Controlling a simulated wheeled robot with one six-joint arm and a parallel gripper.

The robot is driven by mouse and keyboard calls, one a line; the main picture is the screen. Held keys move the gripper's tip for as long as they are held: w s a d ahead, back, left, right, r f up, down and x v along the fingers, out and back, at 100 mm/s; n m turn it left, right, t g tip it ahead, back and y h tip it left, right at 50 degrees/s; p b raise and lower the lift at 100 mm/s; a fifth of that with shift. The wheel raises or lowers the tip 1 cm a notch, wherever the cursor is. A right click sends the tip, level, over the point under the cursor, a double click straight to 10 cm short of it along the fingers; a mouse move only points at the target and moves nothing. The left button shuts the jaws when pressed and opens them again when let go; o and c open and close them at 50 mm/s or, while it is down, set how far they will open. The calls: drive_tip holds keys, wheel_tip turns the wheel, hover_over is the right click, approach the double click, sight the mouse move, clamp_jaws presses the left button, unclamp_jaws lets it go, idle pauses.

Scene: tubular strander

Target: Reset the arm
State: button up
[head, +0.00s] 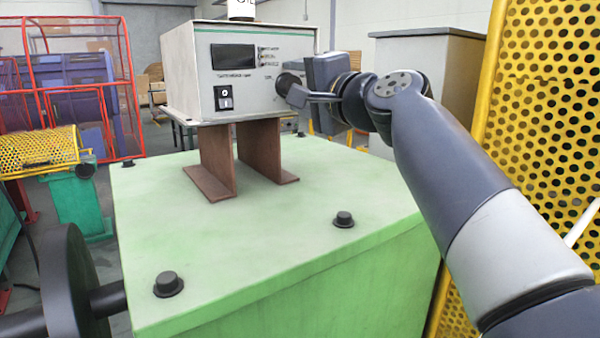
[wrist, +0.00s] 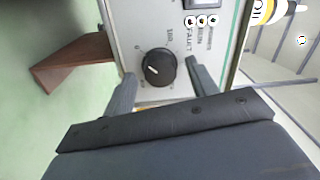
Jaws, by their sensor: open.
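My gripper (head: 305,95) is at the front right of a beige control box (head: 190,75) in the head view. In the wrist view my gripper (wrist: 158,85) is open, with one finger on each side of a black round knob (wrist: 158,67) on the box's panel. The fingers look apart from the knob, with a gap on both sides. The knob also shows in the head view (head: 288,82), partly hidden by my gripper. The panel has a dark display (head: 233,57) and a black rocker switch (head: 224,98). My arm reaches in from the lower right.
The box stands on brown metal supports (head: 218,160) on a green machine top (head: 270,225) with black bolt caps (head: 344,219). A yellow perforated guard (head: 545,110) stands close to my arm at right. A white bottle with a yellow label (wrist: 265,10) is by the box top.

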drive_tip(key=shift+a+m+h+p, duration=0.1)
drive_tip(key=shift+m+h+p, duration=0.2)
drive_tip(key=shift+m+p, duration=4.8)
drive_tip(key=shift+s+m+b, duration=0.1)
drive_tip(key=shift+m+b, duration=0.7)
drive_tip(key=shift+b, duration=0.05)
